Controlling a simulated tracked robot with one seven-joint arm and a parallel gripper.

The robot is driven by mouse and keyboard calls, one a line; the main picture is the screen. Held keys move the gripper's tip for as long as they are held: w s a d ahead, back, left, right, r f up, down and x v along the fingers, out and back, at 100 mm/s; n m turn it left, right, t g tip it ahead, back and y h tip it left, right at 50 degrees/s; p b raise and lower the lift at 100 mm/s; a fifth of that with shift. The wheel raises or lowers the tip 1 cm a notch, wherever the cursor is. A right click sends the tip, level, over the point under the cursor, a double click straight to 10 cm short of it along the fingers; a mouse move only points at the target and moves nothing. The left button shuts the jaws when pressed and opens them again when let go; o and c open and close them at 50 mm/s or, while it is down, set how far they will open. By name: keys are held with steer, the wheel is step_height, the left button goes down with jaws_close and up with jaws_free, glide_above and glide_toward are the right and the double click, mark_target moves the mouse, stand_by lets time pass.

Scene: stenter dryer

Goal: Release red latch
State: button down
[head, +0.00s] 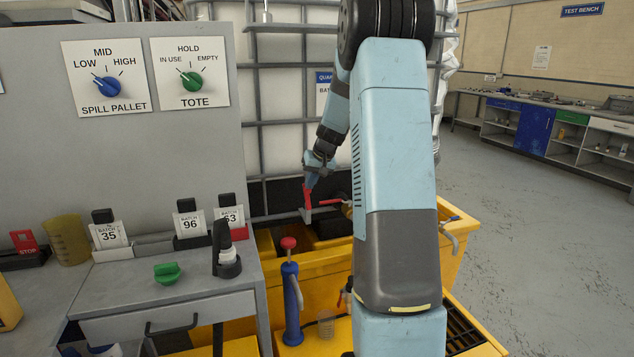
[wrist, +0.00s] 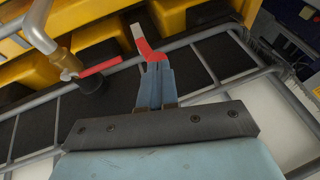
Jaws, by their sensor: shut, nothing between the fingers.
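The red latch (wrist: 147,48), a bent red piece with a pale grey end, lies just beyond my fingertips in the wrist view. In the head view the red latch (head: 307,197) shows just below my gripper (head: 310,180), in front of the caged white tank. My gripper (wrist: 156,72) is shut with its fingers together. The tips overlap the latch's near end in the picture; I cannot tell whether they touch it. A separate red lever (wrist: 100,67) sits on a brass valve to the left in the wrist view; it also shows in the head view (head: 333,202).
Grey cage bars (wrist: 205,62) run close around my fingers. A grey pipe (wrist: 38,28) stands near the valve. A yellow spill pallet (head: 455,245) lies below. A blue hand pump (head: 291,300) and a grey bench (head: 190,288) stand left; open floor (head: 530,230) lies right.

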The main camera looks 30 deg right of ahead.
steer(key=shift+d, duration=0.25)
steer(key=d+v, duration=0.1)
steer(key=v, duration=1.2)
steer(key=shift+d, duration=0.4)
steer(key=s+a+r+n+h, duration=0.1)
steer(key=s+a+r, duration=0.2)
steer(key=s+a, duration=0.55)
steer(key=s+a+r+n, duration=0.1)
steer(key=s+a+r, duration=0.2)
steer(key=s+a, duration=0.6)
steer(key=s+a+f, duration=0.2)
steer(key=s+a, duration=0.2)
steer(key=s, duration=0.4)
steer(key=s+a+f, duration=0.2)
steer(key=s+a, duration=0.2)
steer(key=s, duration=0.5)
steer(key=shift+s+n+t+h, duration=0.3)
steer(key=shift+n+t+h, duration=0.1)
